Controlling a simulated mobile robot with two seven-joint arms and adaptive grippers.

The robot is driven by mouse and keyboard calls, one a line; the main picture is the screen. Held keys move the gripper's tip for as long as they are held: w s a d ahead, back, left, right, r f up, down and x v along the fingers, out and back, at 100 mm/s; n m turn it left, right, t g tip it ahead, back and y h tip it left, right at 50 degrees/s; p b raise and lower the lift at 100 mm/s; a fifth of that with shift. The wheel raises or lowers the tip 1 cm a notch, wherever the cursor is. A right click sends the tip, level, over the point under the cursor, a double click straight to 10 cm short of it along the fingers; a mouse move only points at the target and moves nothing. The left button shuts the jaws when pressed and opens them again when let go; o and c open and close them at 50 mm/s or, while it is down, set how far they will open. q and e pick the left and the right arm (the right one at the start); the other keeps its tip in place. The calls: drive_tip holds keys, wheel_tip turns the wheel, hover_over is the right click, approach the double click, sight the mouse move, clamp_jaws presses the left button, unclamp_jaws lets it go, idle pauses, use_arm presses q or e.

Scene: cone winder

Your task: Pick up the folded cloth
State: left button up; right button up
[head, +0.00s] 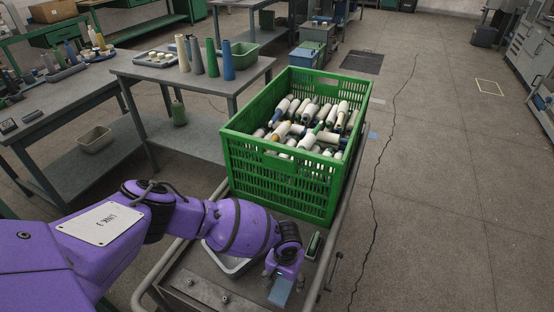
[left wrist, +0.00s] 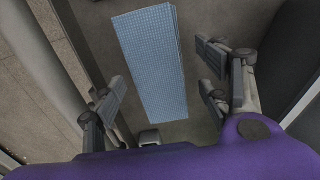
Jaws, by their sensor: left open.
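The folded cloth (left wrist: 150,60) is a flat light-blue checked strip lying on a dark grey surface in the left wrist view. In the head view, part of the blue cloth (head: 280,293) shows on the cart top just below the end of my purple left arm. My left gripper (left wrist: 162,82) is open and empty. Its dark fingers stand apart, to the left and right of the cloth, and appear above it. In the head view the left gripper (head: 283,277) covers part of the cloth. My right gripper is in neither view.
A green crate (head: 278,190) full of yarn cones stands on the cart behind my gripper. A light tray (head: 232,265) lies partly under my arm. A cart rail (head: 327,262) runs along the right. A table (head: 190,72) with tall cones stands behind left.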

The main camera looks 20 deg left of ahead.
use_arm(q)
drive_tip(key=shift+w+r, duration=0.1)
drive_tip(key=shift+c, duration=0.2)
drive_tip(key=c, duration=1.2)
drive_tip(key=shift+r, duration=0.15)
